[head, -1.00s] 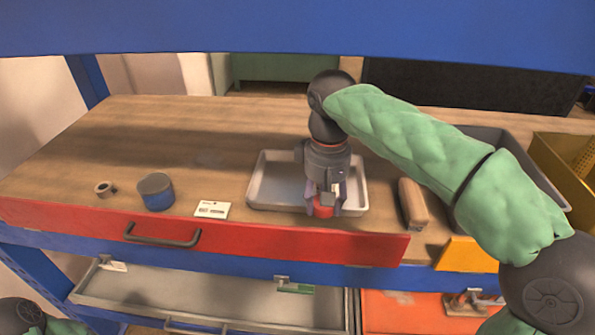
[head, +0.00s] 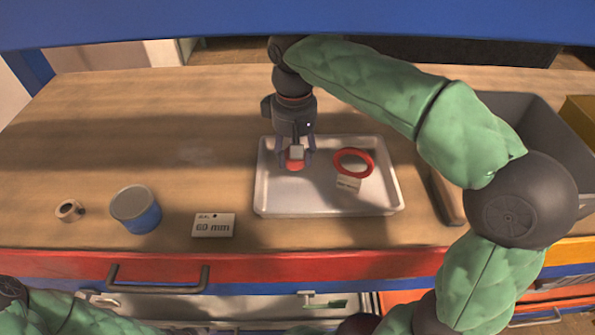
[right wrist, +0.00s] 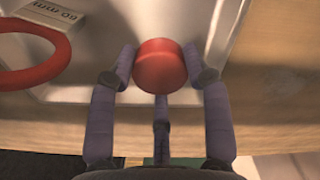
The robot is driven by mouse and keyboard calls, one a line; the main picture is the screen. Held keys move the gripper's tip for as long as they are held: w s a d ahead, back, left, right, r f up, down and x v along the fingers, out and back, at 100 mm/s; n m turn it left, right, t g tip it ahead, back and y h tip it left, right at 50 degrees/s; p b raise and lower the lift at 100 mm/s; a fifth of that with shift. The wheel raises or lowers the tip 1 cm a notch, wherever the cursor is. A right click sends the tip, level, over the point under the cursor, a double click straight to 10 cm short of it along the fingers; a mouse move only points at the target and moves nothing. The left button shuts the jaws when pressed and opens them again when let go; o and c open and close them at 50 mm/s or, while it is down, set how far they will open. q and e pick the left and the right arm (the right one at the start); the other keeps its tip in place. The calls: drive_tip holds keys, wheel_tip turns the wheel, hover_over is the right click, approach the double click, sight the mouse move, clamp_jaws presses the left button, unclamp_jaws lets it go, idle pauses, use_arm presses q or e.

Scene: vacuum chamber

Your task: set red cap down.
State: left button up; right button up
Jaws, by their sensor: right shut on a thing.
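The red cap (head: 294,163) is held between the fingers of my right gripper (head: 296,158), over the back left part of the shallow grey tray (head: 330,211). In the right wrist view the round red cap (right wrist: 160,66) sits between the fingertips of the gripper (right wrist: 160,75), with the tray's rim (right wrist: 90,95) behind it. I cannot tell whether the cap touches the tray floor. My left gripper is not in view; only part of that arm shows at the lower left.
A red ring (head: 353,163) with a small tag (head: 347,184) lies in the tray's right half. A dark grey bin (head: 530,115) is at right.

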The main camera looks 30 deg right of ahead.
sight(295, 179)
drive_tip(key=shift+w+f, duration=0.1)
drive_tip(key=shift+f, duration=0.7)
wheel_tip(295, 179, down, 4)
drive_tip(key=shift+f+b, duration=0.2)
drive_tip(key=shift+b, duration=0.9)
drive_tip(key=shift+r, duration=0.1)
drive_tip(key=o, duration=0.8)
wheel_tip(295, 179, up, 12)
drive_tip(key=p, duration=0.5)
